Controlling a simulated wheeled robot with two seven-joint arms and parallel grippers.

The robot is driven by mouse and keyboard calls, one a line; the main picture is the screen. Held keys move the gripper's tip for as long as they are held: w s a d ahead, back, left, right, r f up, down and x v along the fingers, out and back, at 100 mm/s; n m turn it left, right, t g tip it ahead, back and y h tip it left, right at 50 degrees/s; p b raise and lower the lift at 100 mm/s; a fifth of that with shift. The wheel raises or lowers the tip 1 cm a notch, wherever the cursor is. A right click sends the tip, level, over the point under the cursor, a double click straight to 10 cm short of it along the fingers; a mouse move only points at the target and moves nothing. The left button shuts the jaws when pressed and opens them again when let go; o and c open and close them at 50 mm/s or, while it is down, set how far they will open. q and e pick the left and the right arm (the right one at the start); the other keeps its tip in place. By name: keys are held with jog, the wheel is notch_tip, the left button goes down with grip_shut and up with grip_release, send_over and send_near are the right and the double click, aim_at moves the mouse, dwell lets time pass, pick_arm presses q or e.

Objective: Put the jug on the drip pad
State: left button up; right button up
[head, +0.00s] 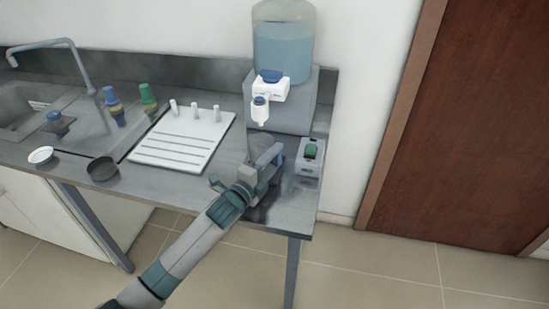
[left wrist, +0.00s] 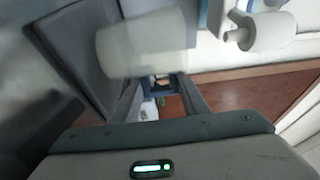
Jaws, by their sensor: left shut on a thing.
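The jug (head: 261,142) is pale and translucent, and stands out below the white tap of the water dispenser in the head view. It is large in the left wrist view (left wrist: 143,44), where it looks tilted. My left gripper (head: 264,162) is shut on the jug, on its near side; the fingers also show in the left wrist view (left wrist: 160,88). My arm and gripper hide the jug's lower part. I cannot make out the drip pad clearly, nor whether the jug's base touches anything. My right gripper is out of view.
The water dispenser (head: 292,104) stands at the counter's back right. A small box with a green top (head: 310,157) is close right of the jug. A white drying rack (head: 183,140), a dark bowl (head: 103,169) and a sink (head: 25,108) lie left.

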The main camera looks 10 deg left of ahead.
pick_arm(q)
jog(key=shift+a+f, duration=0.1)
jog(key=shift+f, duration=0.35)
jog(key=o, duration=1)
jog(key=shift+o, duration=0.6)
jog(key=shift+b, duration=0.35)
jog(key=shift+f, duration=0.1)
